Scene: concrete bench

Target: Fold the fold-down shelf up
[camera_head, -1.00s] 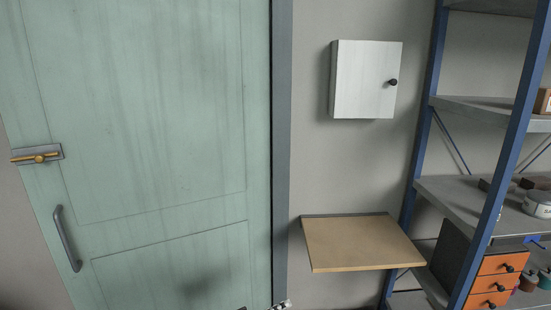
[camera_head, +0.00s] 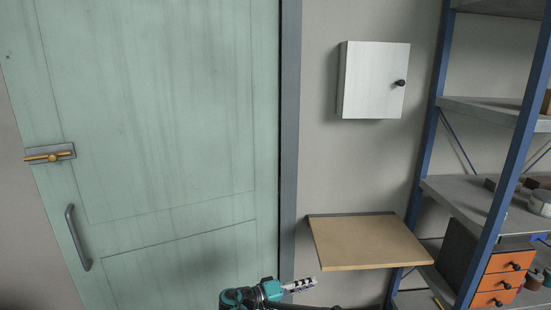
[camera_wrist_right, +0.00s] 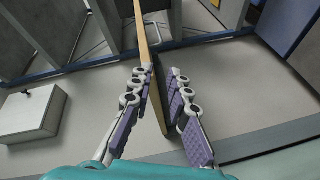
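The fold-down shelf (camera_head: 365,243) is a light wooden board sticking out flat from the wall, right of the green door. In the right wrist view the shelf (camera_wrist_right: 158,100) is seen nearly edge-on, lying in line with the gap between my fingers; I cannot tell whether it touches them. My right gripper (camera_head: 306,285) shows at the bottom of the head view, below and left of the shelf's front edge. In the wrist view the right gripper (camera_wrist_right: 160,72) has its two purple-padded fingers apart, with nothing clearly clamped. My left gripper is not in view.
A white wall cabinet (camera_head: 374,80) with a black knob hangs above the shelf. A blue-framed rack (camera_head: 430,130) with an orange drawer unit (camera_head: 503,280) stands close to the shelf's right. The green door (camera_head: 150,110) is shut on the left.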

